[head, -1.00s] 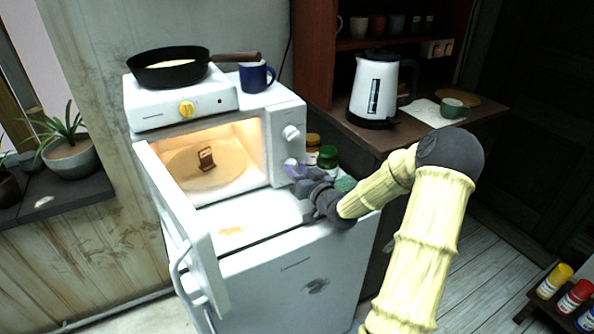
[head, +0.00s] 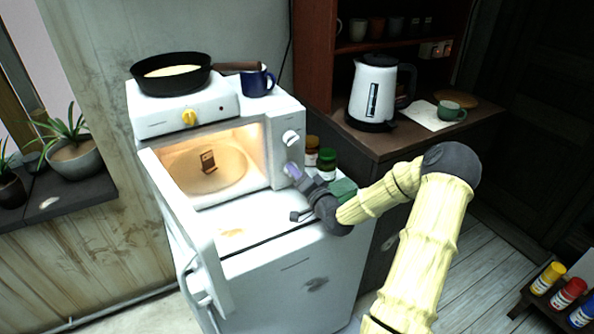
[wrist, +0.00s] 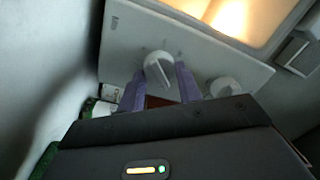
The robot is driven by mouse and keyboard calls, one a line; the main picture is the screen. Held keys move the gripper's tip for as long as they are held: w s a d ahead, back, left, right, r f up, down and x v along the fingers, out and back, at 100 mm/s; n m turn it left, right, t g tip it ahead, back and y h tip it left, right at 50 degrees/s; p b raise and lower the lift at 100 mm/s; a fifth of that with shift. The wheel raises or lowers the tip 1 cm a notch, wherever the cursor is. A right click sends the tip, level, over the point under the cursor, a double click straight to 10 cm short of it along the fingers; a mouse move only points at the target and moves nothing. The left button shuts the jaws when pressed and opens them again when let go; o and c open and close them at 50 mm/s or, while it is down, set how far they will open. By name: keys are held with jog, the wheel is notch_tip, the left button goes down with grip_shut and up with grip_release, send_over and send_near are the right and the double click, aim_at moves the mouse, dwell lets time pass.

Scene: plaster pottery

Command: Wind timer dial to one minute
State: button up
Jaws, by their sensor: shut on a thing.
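The white microwave (head: 235,210) stands with its door open and its cavity lit. Its control panel has an upper white dial (head: 291,137), which also shows at the right in the wrist view (wrist: 224,87). The lower dial, taken as the timer dial (wrist: 157,68), is pale with a raised grip bar. In the head view my gripper covers it. My gripper (head: 291,171) is at the lower part of the panel, its purple fingers (wrist: 160,84) on both sides of this dial, shut on it. Its scale marks are too small to read.
The open microwave door (head: 190,225) sticks out to the front left. Jars with brown (head: 312,148) and green (head: 327,160) lids stand right beside my gripper. A hotplate with a black pan (head: 172,80) and a blue mug (head: 257,82) are on top. A kettle (head: 372,92) stands right.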

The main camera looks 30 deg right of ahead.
jog(key=m+p, duration=0.2)
jog(key=m, duration=0.5)
jog(key=shift+f+h, duration=0.1)
jog(key=shift+h, duration=0.2)
jog(key=m+p, duration=0.1)
jog(key=m, duration=0.6)
jog(key=shift+a+f+h, duration=0.1)
jog(key=shift+f+h, duration=0.05)
jog(key=shift+h, duration=0.15)
jog(key=o, duration=1)
jog(key=shift+s, duration=0.1)
